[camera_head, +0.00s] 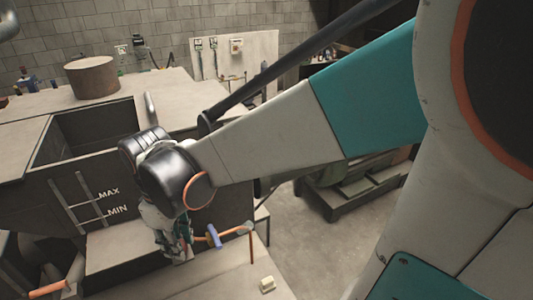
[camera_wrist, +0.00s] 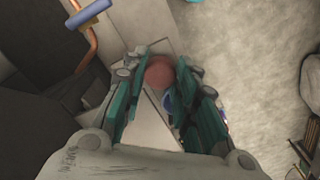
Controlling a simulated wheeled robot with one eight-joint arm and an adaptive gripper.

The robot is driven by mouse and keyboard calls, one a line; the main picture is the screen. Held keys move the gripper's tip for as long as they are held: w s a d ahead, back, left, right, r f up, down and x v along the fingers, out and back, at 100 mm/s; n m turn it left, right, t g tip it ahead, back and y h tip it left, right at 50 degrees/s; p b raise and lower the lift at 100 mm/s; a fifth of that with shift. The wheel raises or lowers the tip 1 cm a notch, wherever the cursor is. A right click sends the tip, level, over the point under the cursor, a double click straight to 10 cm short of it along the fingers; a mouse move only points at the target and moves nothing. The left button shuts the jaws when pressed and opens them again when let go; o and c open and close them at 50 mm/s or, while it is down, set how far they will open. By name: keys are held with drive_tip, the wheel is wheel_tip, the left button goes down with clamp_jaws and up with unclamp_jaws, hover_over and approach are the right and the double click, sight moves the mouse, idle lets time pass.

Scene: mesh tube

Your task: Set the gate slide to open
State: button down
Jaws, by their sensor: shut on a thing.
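My gripper (camera_head: 180,255) points down in front of the dark tank in the head view, at the end of my bent arm. In the wrist view my gripper (camera_wrist: 160,75) has its green fingers on both sides of a reddish-brown round knob (camera_wrist: 159,70) and is shut on it. A pale flat piece (camera_wrist: 150,128) shows below the knob, between the fingers. The knob seems to belong to the gate slide, but the slide's body and its position are mostly hidden. In the head view my gripper and arm cover this spot.
A blue handle (camera_head: 213,237) on a copper pipe (camera_head: 238,231) is close to the right of my gripper. The open tank (camera_head: 52,172) with MAX and MIN marks stands at left. A small yellowish block (camera_head: 267,284) lies at the front. Bare floor (camera_head: 310,240) is at right.

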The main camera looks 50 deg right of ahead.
drive_tip(key=c, duration=1.2)
unclamp_jaws()
drive_tip(key=shift+s, duration=0.1)
drive_tip(key=shift+c, duration=0.2)
wheel_tip(320, 180, up, 12)
